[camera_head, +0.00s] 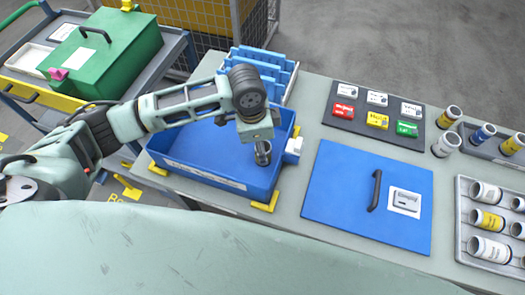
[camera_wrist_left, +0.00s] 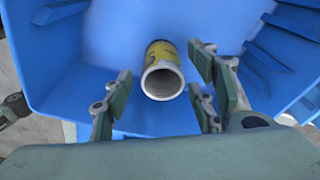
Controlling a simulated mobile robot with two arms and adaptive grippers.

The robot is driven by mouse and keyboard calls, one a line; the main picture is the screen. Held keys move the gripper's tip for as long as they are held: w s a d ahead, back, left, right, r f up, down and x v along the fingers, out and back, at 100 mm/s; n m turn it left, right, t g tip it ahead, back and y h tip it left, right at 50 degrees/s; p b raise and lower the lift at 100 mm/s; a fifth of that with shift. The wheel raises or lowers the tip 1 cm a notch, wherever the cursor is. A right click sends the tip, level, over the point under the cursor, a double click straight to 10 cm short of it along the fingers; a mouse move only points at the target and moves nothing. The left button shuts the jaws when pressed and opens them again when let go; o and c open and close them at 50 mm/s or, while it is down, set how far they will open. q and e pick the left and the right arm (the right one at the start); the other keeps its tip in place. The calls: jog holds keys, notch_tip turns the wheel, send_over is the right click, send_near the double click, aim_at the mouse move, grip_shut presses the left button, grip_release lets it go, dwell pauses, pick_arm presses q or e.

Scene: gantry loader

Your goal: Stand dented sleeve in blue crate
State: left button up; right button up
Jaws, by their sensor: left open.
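The blue crate (camera_head: 210,178) sits on the grey bench, left of the blue lid. My left gripper (camera_head: 262,156) points down over the crate's right end. In the left wrist view a sleeve with a yellow label (camera_wrist_left: 161,54) is inside the blue crate (camera_wrist_left: 50,75), its round open end facing the camera. The open fingers of my left gripper (camera_wrist_left: 162,84) are on either side of it, with gaps visible. I cannot make out a dent on it. My right gripper is not in view.
A blue lid (camera_head: 325,195) with a dark handle lies right of the crate. Behind it is a button panel (camera_head: 370,123). Several sleeves stand or lie at the right, some on a grey tray (camera_head: 466,222). Blue slotted holders (camera_head: 262,62) stand behind the crate. A green box (camera_head: 98,62) sits left.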

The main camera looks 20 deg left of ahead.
pick_arm(q)
jog(key=r, duration=0.8)
jog(key=shift+s+a, duration=0.2)
jog(key=shift+a, duration=0.2)
